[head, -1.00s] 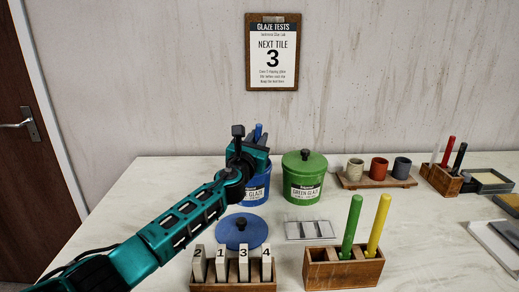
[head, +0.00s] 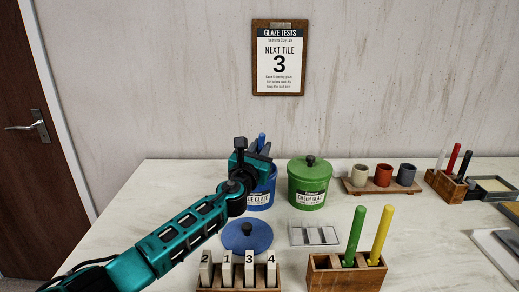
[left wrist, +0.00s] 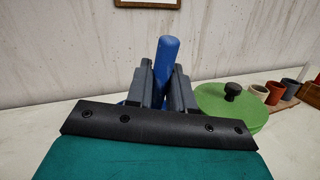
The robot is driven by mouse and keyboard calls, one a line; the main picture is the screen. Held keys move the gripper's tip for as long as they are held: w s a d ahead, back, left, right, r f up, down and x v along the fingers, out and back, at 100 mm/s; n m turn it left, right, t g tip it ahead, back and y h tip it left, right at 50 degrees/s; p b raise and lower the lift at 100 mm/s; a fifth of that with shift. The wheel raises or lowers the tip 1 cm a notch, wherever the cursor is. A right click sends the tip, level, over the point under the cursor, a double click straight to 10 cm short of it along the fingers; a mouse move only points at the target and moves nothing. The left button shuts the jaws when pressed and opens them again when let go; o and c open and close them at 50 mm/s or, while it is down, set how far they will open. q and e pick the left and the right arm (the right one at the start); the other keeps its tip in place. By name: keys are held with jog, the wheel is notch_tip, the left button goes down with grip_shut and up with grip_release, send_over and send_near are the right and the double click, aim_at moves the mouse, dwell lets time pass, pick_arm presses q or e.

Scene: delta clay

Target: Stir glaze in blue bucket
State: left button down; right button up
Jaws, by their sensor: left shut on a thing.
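The blue glaze bucket (head: 262,192) stands open on the table, partly hidden by my left arm. Its blue lid (head: 247,237) lies flat on the table in front of it. My left gripper (head: 252,151) is over the bucket and shut on a blue stick (head: 262,141). In the left wrist view the blue stick (left wrist: 166,62) stands nearly upright between the two fingers (left wrist: 162,85). The stick's lower end and the inside of the bucket are hidden. My right gripper is not in view.
A lidded green glaze bucket (head: 309,185) stands close to the right. In front are a rack of numbered tiles (head: 238,283), a grey tray (head: 314,234) and a wooden holder (head: 345,279) with green and yellow sticks. Cups (head: 381,174) stand on a board behind.

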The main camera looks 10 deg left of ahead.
aim_at(261, 140)
pick_arm(q)
jog(key=shift+s+d+r+p, duration=0.1)
jog(key=shift+r+p, duration=0.7)
jog(key=shift+p, duration=0.05)
jog(key=shift+s+d+r+p, duration=0.1)
jog(key=shift+r+p, duration=0.65)
jog(key=shift+p, duration=0.05)
jog(key=shift+s+d+r, duration=0.1)
jog(key=shift+r, duration=0.5)
jog(key=shift+s+d+r, duration=0.1)
jog(key=shift+r, duration=0.45)
jog(key=shift+s+d+r, duration=0.15)
jog(key=shift+s+r, duration=0.05)
jog(key=shift+r, duration=0.95)
jog(key=shift+s+d+r, duration=0.1)
jog(key=shift+s+r, duration=0.1)
jog(key=shift+r, duration=1.05)
jog(key=shift+r, duration=1.9)
jog(key=shift+d+f, duration=0.1)
